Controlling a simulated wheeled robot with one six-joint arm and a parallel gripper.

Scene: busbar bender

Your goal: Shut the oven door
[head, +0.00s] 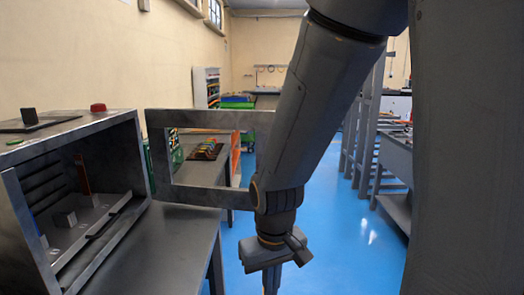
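The oven (85,128) is a grey metal box at the left of the head view, standing on a grey table. Its front is open, and small blocks and a rack show inside. The oven door (205,118) is a grey rectangular frame with a see-through middle. It stands swung wide open to the right of the oven. Its right end is hidden behind my arm. My gripper (285,268) points down below and to the right of the door's lower edge. It seems to hold nothing, and its fingertips are too small and dark to judge their gap.
A red button (98,107) and a dark plate (38,122) are on the oven's top. The table (175,245) extends in front of the oven. Blue floor (350,240) is clear to the right, with a grey bench (398,160) beyond.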

